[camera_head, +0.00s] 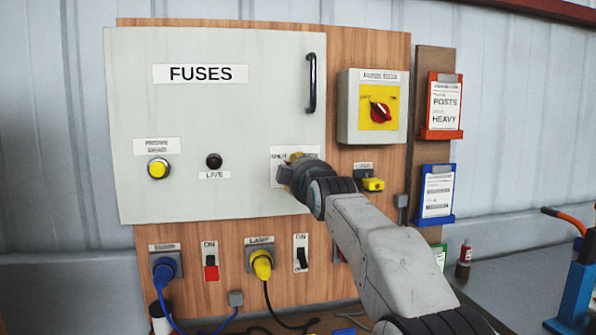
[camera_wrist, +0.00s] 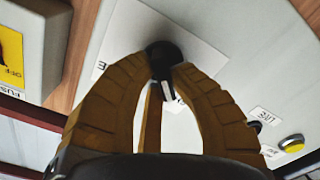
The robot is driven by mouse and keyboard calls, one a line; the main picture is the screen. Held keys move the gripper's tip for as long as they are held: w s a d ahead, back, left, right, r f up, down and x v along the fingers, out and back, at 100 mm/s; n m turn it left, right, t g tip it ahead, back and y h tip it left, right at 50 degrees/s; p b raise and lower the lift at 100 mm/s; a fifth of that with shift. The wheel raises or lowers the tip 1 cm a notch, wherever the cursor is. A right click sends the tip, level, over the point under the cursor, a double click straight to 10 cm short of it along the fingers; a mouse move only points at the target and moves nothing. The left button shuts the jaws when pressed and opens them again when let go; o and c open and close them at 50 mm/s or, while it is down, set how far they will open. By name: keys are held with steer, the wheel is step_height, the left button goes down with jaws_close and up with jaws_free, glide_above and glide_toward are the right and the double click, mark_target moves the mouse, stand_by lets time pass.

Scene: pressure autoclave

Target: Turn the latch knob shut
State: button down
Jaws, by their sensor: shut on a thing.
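The latch knob (camera_wrist: 163,58) is a dark round knob with a pale pointer mark, on a white label plate (camera_wrist: 208,50) on the grey FUSES door (camera_head: 215,120). In the wrist view my gripper (camera_wrist: 162,72), with yellow-brown fingers, is shut on the knob, its fingertips around the knob's sides. In the head view my gripper (camera_head: 292,168) meets the door at its lower right. There it hides the knob and part of the label, where a word like "SHUT" shows at the left. The door looks closed or nearly so against the wooden board.
A black door handle (camera_head: 311,82) stands out above my gripper. A fuse box with a red rotary switch (camera_head: 380,111) is to the right. A yellow plug (camera_head: 373,184) sits close to my wrist. Sockets with blue and yellow plugs (camera_head: 262,264) are below the door.

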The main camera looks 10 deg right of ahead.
steer(key=shift+r, duration=0.35)
steer(key=c, duration=1.6)
jaws_free()
steer(key=o, duration=0.5)
steer(key=shift+f, duration=0.25)
steer(key=shift+s, duration=6)
